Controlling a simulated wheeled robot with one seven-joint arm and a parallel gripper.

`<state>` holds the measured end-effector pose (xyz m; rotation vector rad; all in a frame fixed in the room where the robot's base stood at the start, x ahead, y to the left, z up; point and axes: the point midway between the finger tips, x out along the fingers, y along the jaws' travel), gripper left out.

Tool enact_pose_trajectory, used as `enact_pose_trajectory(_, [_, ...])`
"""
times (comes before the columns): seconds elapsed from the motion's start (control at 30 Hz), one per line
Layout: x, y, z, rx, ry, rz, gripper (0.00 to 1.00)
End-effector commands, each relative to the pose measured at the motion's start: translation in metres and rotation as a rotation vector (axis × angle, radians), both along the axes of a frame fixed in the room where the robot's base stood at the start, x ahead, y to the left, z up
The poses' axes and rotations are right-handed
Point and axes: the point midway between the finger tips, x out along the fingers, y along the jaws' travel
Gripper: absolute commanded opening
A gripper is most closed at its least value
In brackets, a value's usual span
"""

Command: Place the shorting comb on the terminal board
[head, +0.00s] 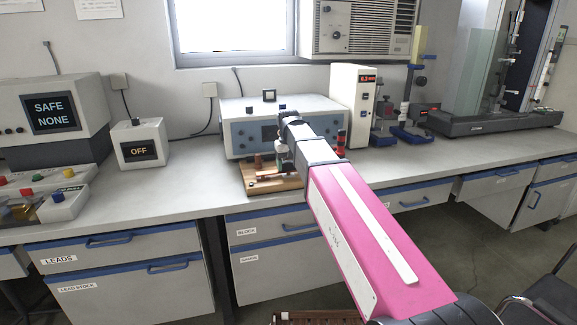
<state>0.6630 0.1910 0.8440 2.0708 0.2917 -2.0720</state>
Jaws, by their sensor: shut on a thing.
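The terminal board (290,184) is a brown wooden base on the bench, in front of a grey-blue instrument. A dark reddish post (258,162) stands on its left part. My gripper (283,164) is at the end of my pink arm, low over the board. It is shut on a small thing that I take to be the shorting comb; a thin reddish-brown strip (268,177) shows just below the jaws. The strip is too small to tell whether it touches the board. My arm hides the right side of the board.
The grey-blue instrument (243,137) stands close behind the board, and a white unit with a red display (347,100) is to its right. An OFF box (140,144) stands at the left. The bench top (165,190) left of the board is clear.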

Motion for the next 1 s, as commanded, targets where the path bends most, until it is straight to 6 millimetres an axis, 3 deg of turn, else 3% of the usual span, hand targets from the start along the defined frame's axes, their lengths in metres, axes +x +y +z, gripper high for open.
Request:
enact_pose_trajectory(0.37, [0.000,0.000,-0.004,0.000,-0.001,0.000,0.30])
enact_pose_trajectory(0.4, [0.000,0.000,-0.005,0.000,-0.001,0.000,0.67])
enact_pose_trajectory(0.47, [0.000,0.000,-0.005,0.000,-0.001,0.000,0.86])
enact_pose_trajectory(0.5, [0.000,0.000,-0.005,0.000,-0.001,0.000,0.89])
enact_pose_trajectory(0.83, [0.000,0.000,-0.002,0.000,-0.001,0.000,0.89])
enact_pose_trajectory(1.0, [0.001,0.000,0.015,0.001,-0.003,0.000,0.89])
